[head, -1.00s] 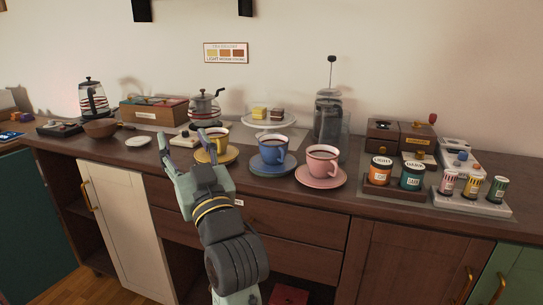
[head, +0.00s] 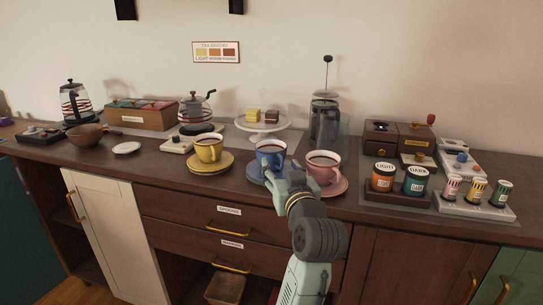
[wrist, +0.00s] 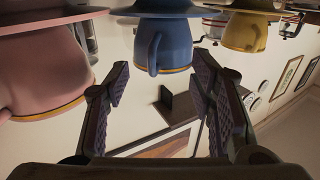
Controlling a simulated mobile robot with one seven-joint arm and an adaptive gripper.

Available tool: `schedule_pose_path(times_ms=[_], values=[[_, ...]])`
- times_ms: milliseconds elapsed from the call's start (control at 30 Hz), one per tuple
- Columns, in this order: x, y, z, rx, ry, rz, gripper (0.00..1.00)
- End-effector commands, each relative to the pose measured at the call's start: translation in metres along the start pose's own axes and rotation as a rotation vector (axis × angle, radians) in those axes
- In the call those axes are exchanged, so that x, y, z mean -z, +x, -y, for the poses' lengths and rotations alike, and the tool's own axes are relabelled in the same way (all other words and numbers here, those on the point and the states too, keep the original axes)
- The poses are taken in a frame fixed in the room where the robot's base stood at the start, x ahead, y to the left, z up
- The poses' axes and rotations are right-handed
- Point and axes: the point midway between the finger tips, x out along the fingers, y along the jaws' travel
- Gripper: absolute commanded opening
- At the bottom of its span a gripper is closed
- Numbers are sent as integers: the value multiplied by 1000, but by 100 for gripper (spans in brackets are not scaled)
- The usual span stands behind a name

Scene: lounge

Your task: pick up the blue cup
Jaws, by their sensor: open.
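The blue cup (head: 269,150) stands upright on its blue saucer (head: 254,173), between a yellow cup (head: 208,150) and a pink cup (head: 322,164). My gripper (head: 280,172) is in front of the blue cup and hides part of its lower side and saucer. The wrist view is upside down; there the blue cup (wrist: 167,45) and its handle lie beyond the open fingers of my gripper (wrist: 158,85). The fingers are apart with nothing between them. I cannot tell whether they touch the saucer.
In the wrist view the pink cup (wrist: 45,70) is close on the left and the yellow cup (wrist: 245,32) is on the right. A cake stand (head: 262,130) and a French press (head: 324,120) stand behind. Orange and teal jars (head: 383,177) are to the right.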

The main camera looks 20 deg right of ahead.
Motion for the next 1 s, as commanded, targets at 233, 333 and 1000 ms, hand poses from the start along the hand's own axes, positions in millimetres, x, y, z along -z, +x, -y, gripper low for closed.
schedule_pose_path(times_ms=[233, 333, 1000], values=[[1, 31, 2, 0, 1, -1, 50], [0, 33, 1, 0, 1, 0, 50], [0, 33, 1, -1, 1, 0, 16]])
